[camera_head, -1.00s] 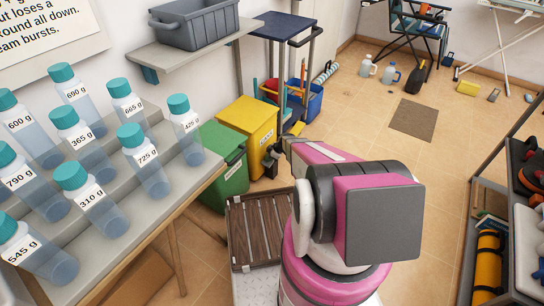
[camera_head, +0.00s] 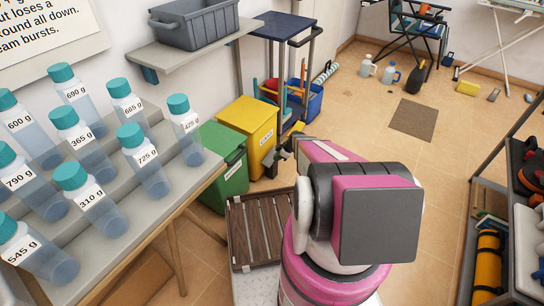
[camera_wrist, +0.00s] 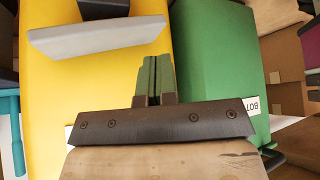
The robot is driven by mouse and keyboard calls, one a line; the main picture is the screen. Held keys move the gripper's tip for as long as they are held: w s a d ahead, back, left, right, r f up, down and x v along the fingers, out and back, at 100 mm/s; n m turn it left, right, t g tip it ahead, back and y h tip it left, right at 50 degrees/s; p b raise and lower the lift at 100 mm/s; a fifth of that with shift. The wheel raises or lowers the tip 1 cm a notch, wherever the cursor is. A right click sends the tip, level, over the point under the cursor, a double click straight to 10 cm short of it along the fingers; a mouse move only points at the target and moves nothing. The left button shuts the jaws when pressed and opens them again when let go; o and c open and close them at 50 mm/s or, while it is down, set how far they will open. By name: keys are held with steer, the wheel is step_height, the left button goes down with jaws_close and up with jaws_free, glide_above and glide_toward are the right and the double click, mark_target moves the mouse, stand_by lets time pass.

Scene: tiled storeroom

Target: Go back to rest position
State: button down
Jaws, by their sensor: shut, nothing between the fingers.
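My gripper (camera_wrist: 155,62) is shut and empty in the wrist view, its two greenish fingers side by side. In the head view my gripper (camera_head: 277,155) shows partly past the far end of my pink arm, close to the yellow bin; its fingertips are hard to make out there. The yellow bin (camera_head: 247,125) and the green bin (camera_head: 222,165) stand beyond my arm. They also fill much of the wrist view, yellow bin (camera_wrist: 60,90) at left and green bin (camera_wrist: 215,60) at right.
Labelled bottles with teal caps (camera_head: 150,175) stand on a stepped rack at left. A grey crate (camera_head: 197,25) sits on a wall shelf (camera_head: 160,58). A cleaning cart (camera_head: 283,25) stands behind the bins. A loaded shelf (camera_head: 500,200) is at right. Open floor (camera_head: 440,165) lies between.

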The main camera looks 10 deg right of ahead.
steer(key=shift+s, duration=0.1)
stand_by(0.3)
steer(key=s+a+r+m+h, duration=0.1)
steer(key=s+r+m, duration=0.4)
steer(key=r, duration=0.6)
steer(key=s+a+r+m+g+h, duration=0.1)
steer(key=s+a+r+m+h, duration=0.1)
steer(key=s+r+m, duration=0.3)
steer(key=s+a+r+m+h, duration=0.1)
steer(key=s+r+m+h, duration=0.2)
steer(key=s+r, duration=0.7)
step_height(320, 180, up, 7)
steer(key=shift+s+a+f+m+g+h, duration=0.1)
steer(key=shift+s+a+m+g+h, duration=0.2)
steer(key=shift+m, duration=0.7)
steer(key=shift+w+d, duration=0.1)
steer(key=shift+d, duration=0.05)
